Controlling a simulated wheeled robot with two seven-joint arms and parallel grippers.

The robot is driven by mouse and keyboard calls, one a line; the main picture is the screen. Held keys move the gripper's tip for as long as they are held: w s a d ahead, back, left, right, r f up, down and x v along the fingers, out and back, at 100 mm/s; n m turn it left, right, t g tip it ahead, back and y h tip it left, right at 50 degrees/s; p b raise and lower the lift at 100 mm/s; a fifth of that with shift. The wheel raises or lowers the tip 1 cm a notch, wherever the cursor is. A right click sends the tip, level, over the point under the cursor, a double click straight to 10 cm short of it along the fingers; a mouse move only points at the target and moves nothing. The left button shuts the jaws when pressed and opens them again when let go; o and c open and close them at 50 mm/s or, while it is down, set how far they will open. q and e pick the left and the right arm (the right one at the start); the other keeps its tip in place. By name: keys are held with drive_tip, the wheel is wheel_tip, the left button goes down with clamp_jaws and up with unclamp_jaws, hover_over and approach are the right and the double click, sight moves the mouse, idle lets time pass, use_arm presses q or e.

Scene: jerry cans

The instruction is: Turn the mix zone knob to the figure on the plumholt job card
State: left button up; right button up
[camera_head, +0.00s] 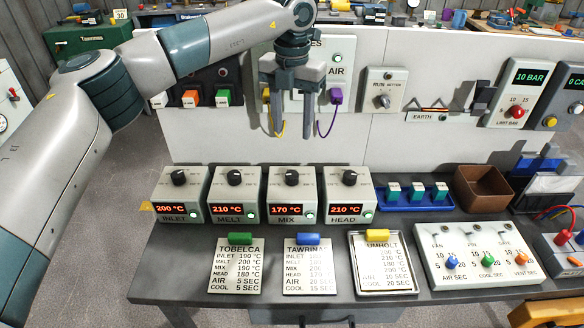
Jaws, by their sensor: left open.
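The mix zone box (290,196) stands third in a row of four on the grey bench, with a black knob (292,178) on top and a red display showing 170 °C. The plumholt job card (385,270) lies in front, right of the other two cards. Its yellow clip (377,236) covers the start of its name, and glare washes out its row labels. The third temperature looks like 180 °C, but the print is faint. My left gripper (291,128) is open, pointing down, empty, above and behind the mix knob. My right gripper is out of view.
The inlet (180,200), melt (234,200) and head (347,200) boxes flank the mix box closely. A panel (484,262) with coloured knobs and a brown bin (482,188) are to the right. A white back panel with switches and hanging cables stands behind the gripper.

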sight(292, 174)
use_arm(q)
wheel_tip(292, 174, down, 13)
drive_tip(key=p, duration=0.4)
drive_tip(key=shift+r, duration=0.15)
drive_tip(key=shift+f+p, duration=0.4)
drive_tip(key=shift+f, duration=0.45)
drive_tip(key=c, duration=1.1)
